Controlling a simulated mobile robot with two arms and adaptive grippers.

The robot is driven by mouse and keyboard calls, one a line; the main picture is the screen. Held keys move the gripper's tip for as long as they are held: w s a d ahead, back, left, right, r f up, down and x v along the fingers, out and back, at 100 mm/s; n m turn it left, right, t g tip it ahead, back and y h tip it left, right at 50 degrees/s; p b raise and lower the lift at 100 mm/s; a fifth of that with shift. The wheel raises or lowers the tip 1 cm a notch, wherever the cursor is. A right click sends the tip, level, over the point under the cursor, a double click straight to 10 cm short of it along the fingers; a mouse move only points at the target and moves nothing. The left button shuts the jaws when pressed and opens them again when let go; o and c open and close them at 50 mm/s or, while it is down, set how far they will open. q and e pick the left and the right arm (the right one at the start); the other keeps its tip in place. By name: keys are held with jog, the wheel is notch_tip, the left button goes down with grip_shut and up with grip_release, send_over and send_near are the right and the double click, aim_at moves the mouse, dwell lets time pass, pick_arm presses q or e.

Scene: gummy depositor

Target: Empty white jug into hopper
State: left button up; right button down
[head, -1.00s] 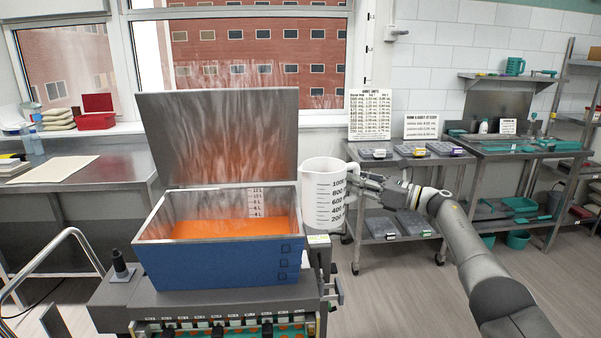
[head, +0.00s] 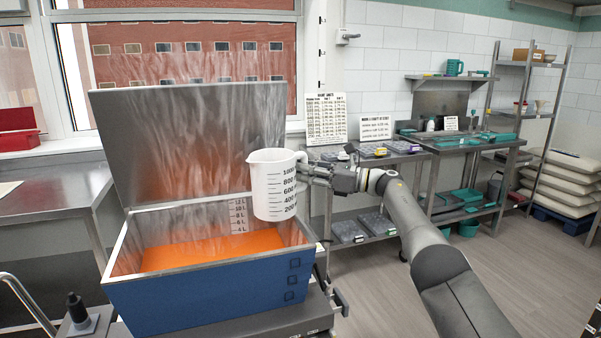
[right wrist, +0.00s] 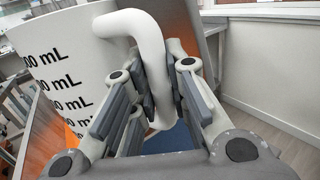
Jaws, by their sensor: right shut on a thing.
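The white jug (head: 275,185) with black volume marks is upright, with its spout toward the left. In the head view it overlaps the right end of the hopper (head: 205,290), a blue-fronted metal box with its lid (head: 185,140) raised. Orange liquid (head: 210,250) lies in the hopper. My right gripper (head: 309,173) is shut on the jug's handle, to the right of the jug. In the right wrist view the handle (right wrist: 150,60) passes between the fingers (right wrist: 160,95), and the jug wall (right wrist: 60,75) stands at the left. The jug's contents are hidden. My left gripper is not in view.
A metal table (head: 50,205) stands at the left by the window. Steel shelving with signs and trays (head: 380,155) is behind my right arm. A black knob (head: 76,308) is at the hopper's front left. Open floor (head: 530,270) is at the right.

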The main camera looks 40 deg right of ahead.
aim_at(302, 157)
jog(key=shift+a+r, duration=0.1)
jog(key=shift+r, duration=0.4)
jog(key=shift+p, duration=0.4)
jog(key=shift+a+r+n+p, duration=0.2)
jog(key=shift+r+n+p, duration=0.1)
jog(key=shift+p, duration=0.05)
jog(key=shift+a+r+g+p, duration=0.2)
jog(key=shift+r+g+p, duration=0.15)
jog(key=shift+p, duration=0.25)
jog(key=shift+s+a+r+n+h+p, duration=0.1)
jog(key=shift+a+r+n+h+p, duration=0.15)
jog(key=shift+r+n+p, duration=0.3)
jog(key=shift+a+r+n+h+p, duration=0.15)
jog(key=shift+a+r+n+p, duration=0.25)
jog(key=shift+p, duration=0.35)
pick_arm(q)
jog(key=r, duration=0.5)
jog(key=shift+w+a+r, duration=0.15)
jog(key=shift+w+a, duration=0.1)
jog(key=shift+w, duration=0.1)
pick_arm(e)
jog(key=shift+d+f, duration=0.1)
jog(key=shift+f, duration=0.05)
